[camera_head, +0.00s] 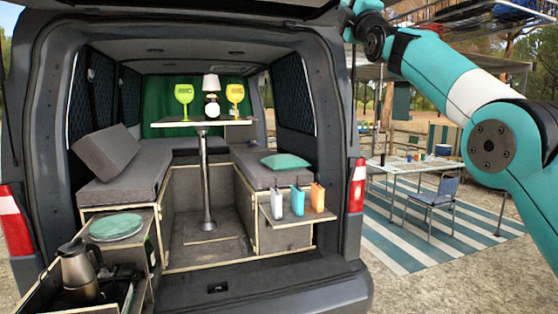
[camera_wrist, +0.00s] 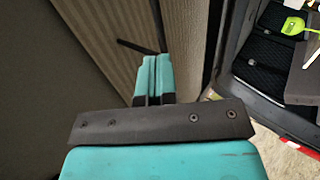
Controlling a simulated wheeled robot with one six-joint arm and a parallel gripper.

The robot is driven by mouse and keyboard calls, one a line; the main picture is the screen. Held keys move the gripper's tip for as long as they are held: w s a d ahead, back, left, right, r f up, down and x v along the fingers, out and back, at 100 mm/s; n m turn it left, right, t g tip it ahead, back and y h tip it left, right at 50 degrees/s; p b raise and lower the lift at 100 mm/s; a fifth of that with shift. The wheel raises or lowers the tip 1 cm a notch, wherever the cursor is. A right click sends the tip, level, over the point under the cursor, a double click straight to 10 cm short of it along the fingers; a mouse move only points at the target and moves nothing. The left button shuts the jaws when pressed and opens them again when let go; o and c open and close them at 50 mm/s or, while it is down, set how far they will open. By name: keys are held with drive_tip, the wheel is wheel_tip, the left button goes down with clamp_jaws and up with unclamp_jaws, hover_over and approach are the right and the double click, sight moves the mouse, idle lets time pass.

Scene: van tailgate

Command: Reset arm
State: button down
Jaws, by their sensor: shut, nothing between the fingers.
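My gripper (camera_wrist: 151,62) shows in the wrist view with its two teal fingers together and nothing between them. It points towards a ribbed beige surface with a dark edge. I cannot tell how far away that surface is. In the head view my teal and white arm reaches up along the right side, outside the van. My gripper itself is out of that picture, beyond the top edge.
The open van has a raised tailgate (camera_head: 200,8) above and a right door pillar (camera_head: 343,120) near my arm. Inside are a small table (camera_head: 190,122) with two goblets and a lamp, grey benches, and a side shelf (camera_head: 290,219) with cartons. A kettle (camera_head: 78,268) stands front left.

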drive_tip(key=s+a+f+m+g+b, duration=0.1)
drive_tip(key=a+f+m+g, duration=0.1)
drive_tip(key=f+g, duration=0.35)
drive_tip(key=s+a+f+m+g+b, duration=0.1)
drive_tip(key=s+a+f+m+g, duration=0.15)
drive_tip(key=f, duration=0.65)
drive_tip(key=s+a+f+m+g+h+b, duration=0.1)
drive_tip(key=s+f+m+g, duration=0.15)
drive_tip(key=s+f, duration=0.4)
drive_tip(key=s+a+f+m+g+b, duration=0.1)
drive_tip(key=s+f+g, duration=0.25)
drive_tip(key=f, duration=0.55)
drive_tip(key=s+d+f+m+g+h, duration=0.1)
drive_tip(key=s+f+m+g, duration=0.1)
drive_tip(key=s+f, duration=0.6)
drive_tip(key=s+d+f+m+g+h+b, duration=0.1)
drive_tip(key=s+f+g, duration=0.4)
drive_tip(key=s, duration=1)
drive_tip(key=s+d+f+m+g+b, duration=0.1)
drive_tip(key=s+d+f+m+g, duration=0.2)
drive_tip(key=s+f, duration=0.8)
drive_tip(key=shift+s+f+m+g+h, duration=0.3)
drive_tip(key=shift+s+h, duration=0.1)
drive_tip(key=shift+s, duration=0.15)
drive_tip(key=shift+a, duration=0.1)
